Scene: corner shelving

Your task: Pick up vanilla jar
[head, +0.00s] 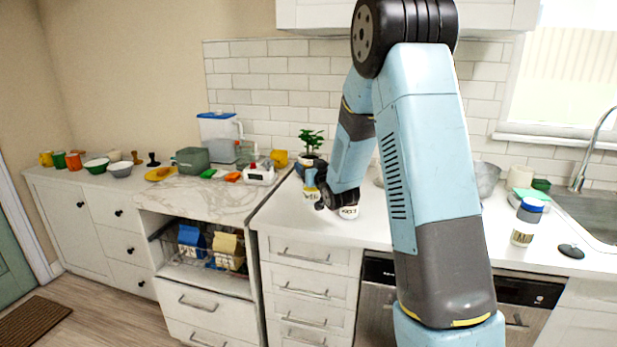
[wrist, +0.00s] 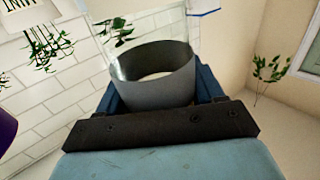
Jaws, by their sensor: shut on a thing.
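My gripper (wrist: 155,92) is shut on a grey cylindrical jar (wrist: 160,92) in the wrist view. The jar sits between the two blue fingers, its round rim facing away from the palm. No label shows on the side I see, so I cannot read whether it is vanilla. In the head view my gripper (head: 324,199) is low over the counter beside the drawers, partly hidden by my arm. A small labelled jar (head: 349,212) shows right by it; its lettering is too small to read, and I cannot tell whether it is the held one.
A potted plant (head: 311,142) stands behind my gripper near the tiled wall. Another labelled jar (head: 522,237) stands on the right counter near the sink (head: 590,215). A marble-topped cabinet (head: 205,200) with several items is on the left. The counter's front edge is close.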

